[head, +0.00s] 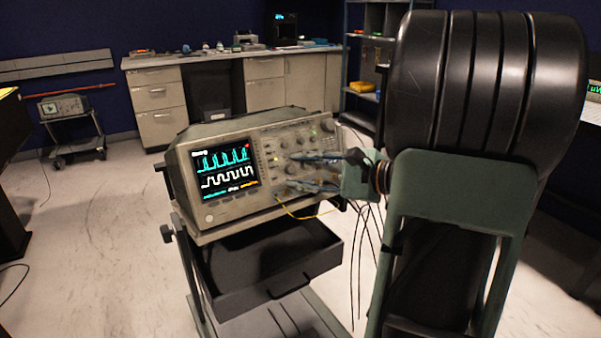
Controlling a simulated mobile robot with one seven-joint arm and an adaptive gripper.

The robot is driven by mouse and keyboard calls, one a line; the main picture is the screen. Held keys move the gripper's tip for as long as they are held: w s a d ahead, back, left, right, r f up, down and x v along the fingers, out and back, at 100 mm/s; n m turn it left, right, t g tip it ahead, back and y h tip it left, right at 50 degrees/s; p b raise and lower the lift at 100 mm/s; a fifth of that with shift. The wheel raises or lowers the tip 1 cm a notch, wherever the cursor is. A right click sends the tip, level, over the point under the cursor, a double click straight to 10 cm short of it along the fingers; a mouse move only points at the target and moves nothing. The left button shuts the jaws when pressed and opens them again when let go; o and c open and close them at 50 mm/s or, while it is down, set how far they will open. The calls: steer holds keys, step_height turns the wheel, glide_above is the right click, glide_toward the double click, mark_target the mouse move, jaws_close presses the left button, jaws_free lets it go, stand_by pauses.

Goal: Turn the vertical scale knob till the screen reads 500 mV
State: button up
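The oscilloscope (235,207) stands on a cart in the middle of the head view, its front turned to the right. Its lit screen (223,168) shows a cyan trace above a white one. The readout text is too small to read. Several knobs sit on the control panel (268,150) right of the screen. I cannot tell which is the vertical scale knob. My gripper (288,173) comes from the right, in front of the panel. Its two fingers are apart, one above the other, and hide some controls. I cannot tell whether they touch a knob.
A yellow cable (303,217) and dark leads (362,265) hang by the panel below my gripper. An open drawer (270,275) juts out under the oscilloscope. A workbench (165,110) and a second cart (70,125) stand behind. The floor at left is mostly clear.

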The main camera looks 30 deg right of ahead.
steer(key=shift+w, duration=0.2)
jaws_close()
steer(key=shift+n+b, duration=0.3)
steer(key=shift+n, duration=0.1)
steer(key=n+g+b, duration=0.2)
steer(key=n, duration=0.2)
steer(key=shift+w+r+n, duration=0.1)
steer(key=shift+r+n, duration=0.05)
steer(key=shift+n, duration=0.25)
steer(key=n, duration=0.1)
steer(key=n+g+h+b, duration=0.1)
steer(key=n, duration=0.1)
steer(key=n+g+h+b, duration=0.1)
steer(key=n, duration=0.1)
steer(key=shift+w+a+r, duration=0.1)
steer(key=shift+a+r, duration=0.05)
steer(key=shift+r, duration=0.15)
steer(key=shift+n, duration=0.3)
